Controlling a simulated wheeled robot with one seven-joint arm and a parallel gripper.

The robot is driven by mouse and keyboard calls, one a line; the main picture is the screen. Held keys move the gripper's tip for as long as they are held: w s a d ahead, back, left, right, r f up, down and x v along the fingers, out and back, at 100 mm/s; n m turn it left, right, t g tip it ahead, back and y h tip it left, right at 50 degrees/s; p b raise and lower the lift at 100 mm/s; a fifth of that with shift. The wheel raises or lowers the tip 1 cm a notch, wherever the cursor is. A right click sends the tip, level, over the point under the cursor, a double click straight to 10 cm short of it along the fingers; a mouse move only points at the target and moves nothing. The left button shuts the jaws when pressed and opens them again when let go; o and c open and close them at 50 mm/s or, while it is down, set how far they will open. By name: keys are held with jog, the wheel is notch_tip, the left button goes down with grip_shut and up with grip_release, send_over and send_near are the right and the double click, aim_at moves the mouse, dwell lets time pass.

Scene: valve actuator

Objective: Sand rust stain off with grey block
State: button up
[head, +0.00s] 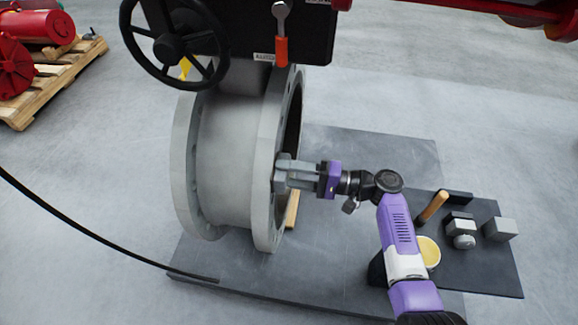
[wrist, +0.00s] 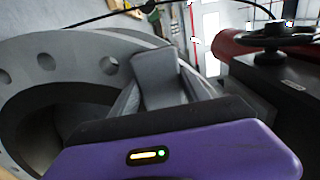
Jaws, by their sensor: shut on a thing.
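My gripper (head: 284,174) is at the right-hand flange of the big grey valve body (head: 230,150), its fingers pointing left at the flange face. It is shut on a grey block (wrist: 157,78), which sits between the fingers in the wrist view. The block is close to the flange in the head view, but I cannot tell whether it touches. The flange ring with its bolt holes shows on the left of the wrist view (wrist: 85,55). I cannot make out a rust stain in either view; my gripper covers part of the flange.
A dark mat (head: 510,270) at right holds a wooden-handled tool (head: 433,206), a yellow-filled tub (head: 428,252) and grey blocks (head: 500,229). A black handwheel (head: 175,45) and an orange-handled wrench (head: 281,50) are above the valve. A black cable (head: 90,235) crosses the floor.

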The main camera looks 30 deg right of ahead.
aim_at(280, 147)
jog(key=shift+s+a+r+p, duration=0.1)
jog(key=shift+s+a+p, duration=0.25)
jog(key=shift+s+a, duration=0.2)
jog(key=shift+r+p, duration=0.45)
jog(key=shift+r, duration=0.25)
jog(key=shift+w+d+b, duration=1)
jog(key=shift+w+b, duration=0.05)
jog(key=shift+w, duration=0.25)
jog(key=shift+c, duration=0.6)
jog(key=shift+w+d+f+b, duration=0.15)
jog(key=shift+w+d+b, duration=0.65)
jog(key=shift+w+b, duration=0.3)
jog(key=shift+w+d+f+b, duration=0.1)
jog(key=shift+w+d+b, duration=0.7)
jog(key=shift+w+b, duration=0.25)
jog(key=shift+w+r, duration=0.15)
jog(key=shift+w, duration=0.05)
jog(key=shift+s+a+p, duration=0.9)
jog(key=shift+s+p, duration=0.05)
jog(key=shift+s, duration=0.3)
jog(key=shift+s+a+p, duration=0.95)
jog(key=shift+s, duration=0.3)
jog(key=shift+s+a+p, duration=0.9)
jog(key=shift+s+p, duration=0.05)
jog(key=shift+s, duration=0.3)
jog(key=shift+v, duration=3.15)
